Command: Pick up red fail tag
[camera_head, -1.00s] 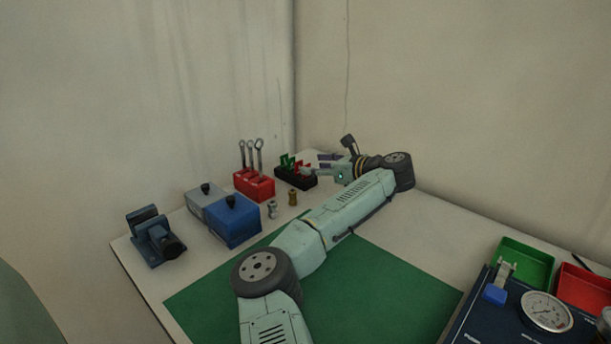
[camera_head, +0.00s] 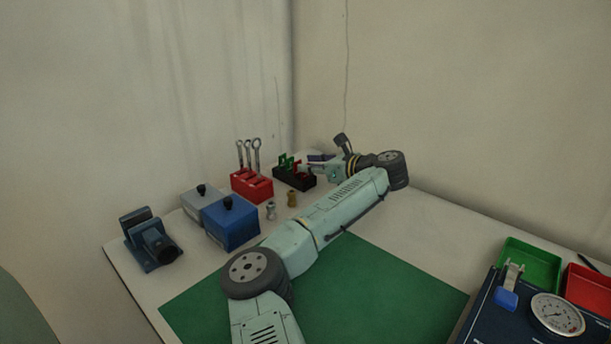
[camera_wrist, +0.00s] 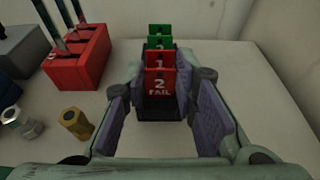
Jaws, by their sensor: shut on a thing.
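The red fail tag (camera_wrist: 160,84), marked "2 FAIL", is the nearest tag in the black rack (camera_wrist: 160,112) in the wrist view. It is upright between my fingertips. My gripper (camera_wrist: 159,97) is shut on it, with purple pads at its left and right sides. Another red tag (camera_wrist: 158,61) marked "1" stands right behind it. In the head view, red tags (camera_head: 297,168) show at the rack (camera_head: 292,180), and my gripper (camera_head: 317,165) reaches in from the right. The contact between pads and tag is hard to see there.
Green tags (camera_wrist: 160,36) stand at the rack's far end. A red block (camera_head: 252,186) with wrenches, a blue box (camera_head: 232,222), a grey box (camera_head: 202,200) and small fittings (camera_head: 292,199) are left of the rack. The wall is close behind. The green mat (camera_head: 390,275) is clear beside my arm.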

